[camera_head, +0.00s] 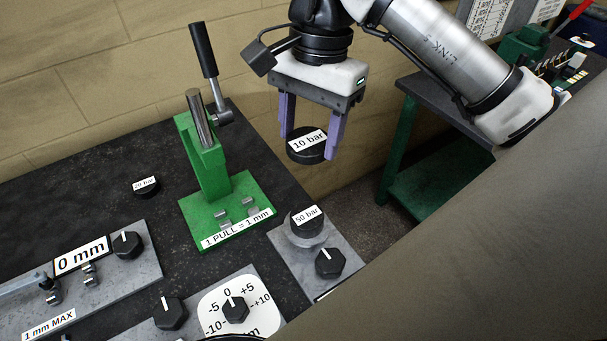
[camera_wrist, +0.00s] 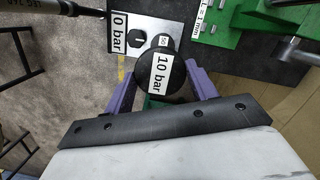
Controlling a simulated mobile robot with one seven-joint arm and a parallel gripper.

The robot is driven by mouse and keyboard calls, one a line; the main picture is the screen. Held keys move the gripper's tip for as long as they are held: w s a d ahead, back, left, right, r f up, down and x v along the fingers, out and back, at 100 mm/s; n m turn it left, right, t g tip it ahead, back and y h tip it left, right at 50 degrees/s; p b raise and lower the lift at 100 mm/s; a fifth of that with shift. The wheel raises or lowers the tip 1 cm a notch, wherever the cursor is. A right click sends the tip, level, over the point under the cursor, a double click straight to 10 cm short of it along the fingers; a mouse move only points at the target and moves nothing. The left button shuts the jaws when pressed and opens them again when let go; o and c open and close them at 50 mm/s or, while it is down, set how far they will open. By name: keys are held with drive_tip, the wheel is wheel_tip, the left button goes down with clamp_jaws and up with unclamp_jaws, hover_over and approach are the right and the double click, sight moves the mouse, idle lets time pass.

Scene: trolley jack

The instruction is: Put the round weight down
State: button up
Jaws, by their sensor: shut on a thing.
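The round weight (camera_head: 306,149) is a black disc labelled "10 bar". My gripper (camera_head: 311,145) is shut on it, with a purple finger on each side, and holds it in the air beyond the right edge of the dark bench top (camera_head: 90,200). In the wrist view the 10 bar weight (camera_wrist: 161,84) sits between the fingers and partly hides a 50 bar weight behind it. That 50 bar weight (camera_head: 306,219) rests on a round metal post on a grey plate (camera_head: 345,262). A 20 bar weight (camera_head: 146,187) lies on the bench at the left.
A green jack (camera_head: 205,160) with an upright lever stands on the bench left of my gripper. Plates with black knobs (camera_head: 126,245) line the bench front. Bare bench top shows around the 20 bar weight. A green-legged table (camera_head: 440,180) stands at the right, beyond a floor gap.

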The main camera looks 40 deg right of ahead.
sight(318, 131)
wheel_tip(318, 131, down, 17)
drive_tip(key=b, duration=0.8)
drive_tip(key=shift+r+b, duration=0.2)
drive_tip(key=shift+b, duration=0.2)
drive_tip(key=shift+f, duration=0.2)
drive_tip(key=o, duration=1.1)
drive_tip(key=shift+r, duration=0.1)
drive_tip(key=r, duration=0.4)
drive_tip(key=d+r, duration=0.1)
drive_tip(key=r, duration=0.7)
drive_tip(key=shift+w+d, duration=0.35)
drive_tip(key=shift+d, duration=0.05)
